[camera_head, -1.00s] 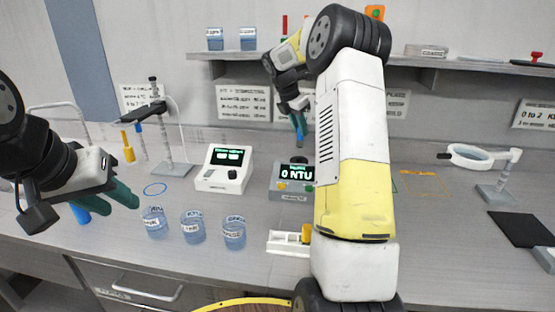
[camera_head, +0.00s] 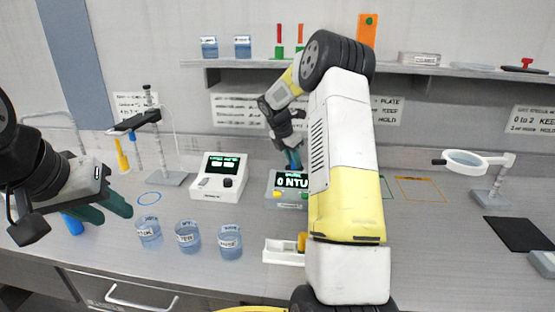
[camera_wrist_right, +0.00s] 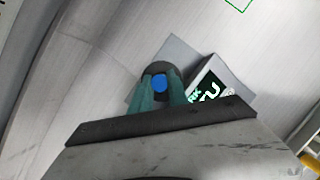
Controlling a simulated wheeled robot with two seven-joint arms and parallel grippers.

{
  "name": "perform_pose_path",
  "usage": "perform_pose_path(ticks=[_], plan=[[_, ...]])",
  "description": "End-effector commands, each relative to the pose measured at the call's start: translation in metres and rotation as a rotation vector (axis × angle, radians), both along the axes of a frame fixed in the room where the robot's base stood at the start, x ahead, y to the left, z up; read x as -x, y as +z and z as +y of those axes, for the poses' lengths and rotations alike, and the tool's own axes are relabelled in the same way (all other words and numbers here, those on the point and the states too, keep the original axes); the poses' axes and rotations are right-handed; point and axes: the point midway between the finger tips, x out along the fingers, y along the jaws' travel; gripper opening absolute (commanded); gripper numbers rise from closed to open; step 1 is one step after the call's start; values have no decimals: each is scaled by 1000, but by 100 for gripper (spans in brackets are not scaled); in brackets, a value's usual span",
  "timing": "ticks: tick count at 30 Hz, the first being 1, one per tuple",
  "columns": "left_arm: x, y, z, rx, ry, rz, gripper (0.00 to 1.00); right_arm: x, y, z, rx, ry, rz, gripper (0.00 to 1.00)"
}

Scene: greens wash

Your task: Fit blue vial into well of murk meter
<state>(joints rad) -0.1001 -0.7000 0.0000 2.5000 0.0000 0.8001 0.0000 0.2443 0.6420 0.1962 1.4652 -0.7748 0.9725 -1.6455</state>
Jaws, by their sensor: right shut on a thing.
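The murk meter (camera_head: 287,194) is a grey box on the bench, its dark screen reading 0 NTU, partly hidden by my right arm. My right gripper (camera_head: 293,162) points down at the back of the meter. In the right wrist view its teal fingers (camera_wrist_right: 161,92) are shut on the blue vial (camera_wrist_right: 159,83), whose round blue top shows between them. The meter's dark round well (camera_wrist_right: 160,68) shows around and behind the vial. I cannot tell how deep the vial sits. My left gripper (camera_head: 106,208) is at the left, fingers apart and empty, above the bench.
A white meter (camera_head: 219,178) stands left of the murk meter. Several labelled beakers (camera_head: 188,236) stand in front of it. A white tray (camera_head: 281,252) lies near the front edge. A magnifier on a stand (camera_head: 466,163) is at the right.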

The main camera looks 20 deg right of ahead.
Motion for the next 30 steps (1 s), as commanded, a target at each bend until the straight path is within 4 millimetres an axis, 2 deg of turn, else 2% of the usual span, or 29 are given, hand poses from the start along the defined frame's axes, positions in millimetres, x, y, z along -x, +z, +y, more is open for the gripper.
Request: perform_pose_path(ticks=[4, 5, 7, 8, 13, 17, 24, 30], plan=[[0, 0, 0, 0, 0, 0, 36, 0, -3, 0, 0, 1, 0, 0], [0, 0, 0, 0, 0, 0, 36, 0, -3, 0, 0, 0, 0, 26], [0, 0, 0, 0, 0, 0, 36, 0, -2, 0, 0, 0, 0, 40], [0, 0, 0, 0, 0, 0, 36, 0, -2, 0, 0, 0, 0, 42], [0, 0, 0, 0, 0, 0, 36, 0, 1, 0, 0, -1, 0, 42], [0, 0, 0, 0, 0, 0, 36, 2, 15, 6, 0, 0, -2, 42], [0, 0, 0, 0, 0, 0, 36, 9, 63, 24, 1, 2, -4, 42], [0, 0, 0, 0, 0, 0, 36, 14, 96, 37, 0, 0, -3, 42]])
